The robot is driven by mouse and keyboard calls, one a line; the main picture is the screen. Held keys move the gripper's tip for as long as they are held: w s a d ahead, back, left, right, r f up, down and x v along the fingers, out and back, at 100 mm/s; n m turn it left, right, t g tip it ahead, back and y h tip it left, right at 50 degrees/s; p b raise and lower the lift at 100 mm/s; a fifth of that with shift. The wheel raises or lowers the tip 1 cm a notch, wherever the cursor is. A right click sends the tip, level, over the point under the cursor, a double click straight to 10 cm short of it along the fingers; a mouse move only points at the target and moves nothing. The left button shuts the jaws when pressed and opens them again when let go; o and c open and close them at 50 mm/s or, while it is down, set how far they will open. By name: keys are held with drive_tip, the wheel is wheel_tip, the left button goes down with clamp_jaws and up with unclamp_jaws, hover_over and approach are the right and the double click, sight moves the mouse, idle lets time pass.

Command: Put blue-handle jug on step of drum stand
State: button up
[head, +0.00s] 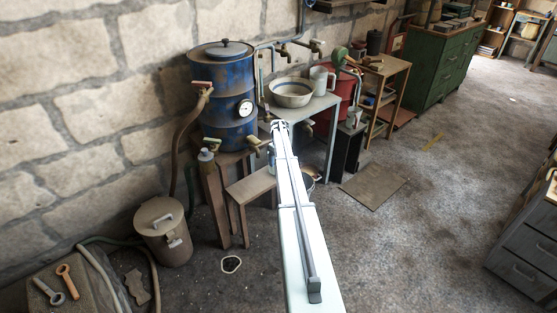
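The blue drum (222,98) with a dial stands on a brown wooden stand (213,205) against the stone wall. A low wooden step (250,186) juts from the stand's front right; its top looks bare where I see it. A pale jug (322,79) stands on the grey table (322,104), right of a basin. A smaller pale vessel (353,117) stands on a dark stand farther right. I cannot make out a blue handle on either. My gripper (280,126) is at the far end of my arm, near the table's front left; its fingers are too small to read.
A white basin (291,93) with a blue band is on the table. Taps and pipes run along the wall. A lidded bin (163,231) stands left of the stand. My arm partly hides a bucket (308,181). Floor at right is open.

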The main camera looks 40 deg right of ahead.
drive_tip(key=shift+f, duration=0.2)
drive_tip(key=o, duration=0.8)
wheel_tip(320, 180, up, 13)
drive_tip(key=shift+f, duration=0.1)
drive_tip(key=shift+r, duration=0.45)
drive_tip(key=shift+c, duration=1)
drive_tip(key=c, duration=0.9)
